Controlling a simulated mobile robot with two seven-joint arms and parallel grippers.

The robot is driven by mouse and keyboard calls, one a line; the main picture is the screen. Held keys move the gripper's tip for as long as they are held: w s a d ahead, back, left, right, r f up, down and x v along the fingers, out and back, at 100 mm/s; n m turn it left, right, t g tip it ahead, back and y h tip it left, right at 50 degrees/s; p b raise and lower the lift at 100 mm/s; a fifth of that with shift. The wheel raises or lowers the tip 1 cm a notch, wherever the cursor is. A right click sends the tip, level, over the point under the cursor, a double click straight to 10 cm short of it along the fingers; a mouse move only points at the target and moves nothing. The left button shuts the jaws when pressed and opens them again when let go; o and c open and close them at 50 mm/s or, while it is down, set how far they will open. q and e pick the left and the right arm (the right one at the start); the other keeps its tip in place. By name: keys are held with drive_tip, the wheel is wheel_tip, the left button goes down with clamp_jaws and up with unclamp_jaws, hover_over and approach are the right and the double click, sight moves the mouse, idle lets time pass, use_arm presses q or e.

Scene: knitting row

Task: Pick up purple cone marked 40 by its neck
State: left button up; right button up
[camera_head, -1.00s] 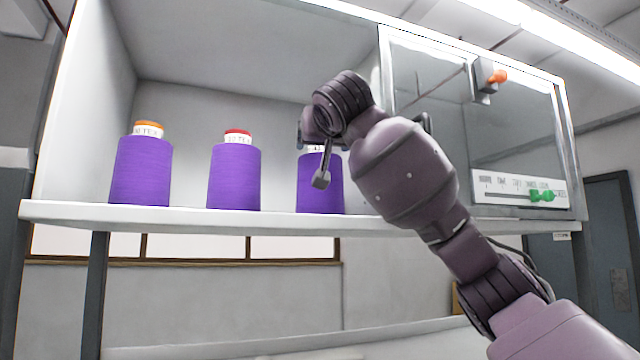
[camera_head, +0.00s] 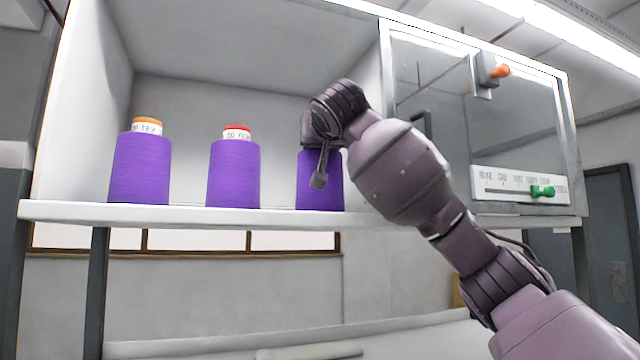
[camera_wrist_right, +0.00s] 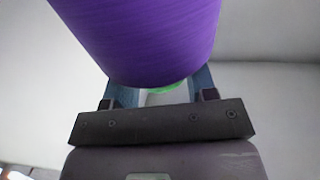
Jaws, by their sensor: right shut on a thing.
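Three purple cones stand upright in a row on the white shelf. The right-hand cone (camera_head: 328,188) is the one at my right gripper (camera_head: 318,140); its neck and label are hidden behind the gripper in the head view. In the right wrist view the same purple cone (camera_wrist_right: 145,35) fills the top, with a green ring (camera_wrist_right: 165,88) at its neck between the fingers. My right gripper (camera_wrist_right: 160,95) is shut on that neck. The cone's base appears to be at the shelf. I cannot read its number. My left gripper is not in view.
The orange-topped cone (camera_head: 140,168) and red-topped cone (camera_head: 234,172) stand to the left, spaced apart. The shelf board (camera_head: 80,212) has a front edge below them. A side wall and a glazed panel with an orange knob (camera_head: 500,71) and green slider (camera_head: 542,191) are at right.

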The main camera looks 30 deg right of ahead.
drive_tip(key=shift+c, duration=0.7)
drive_tip(key=shift+r, duration=0.15)
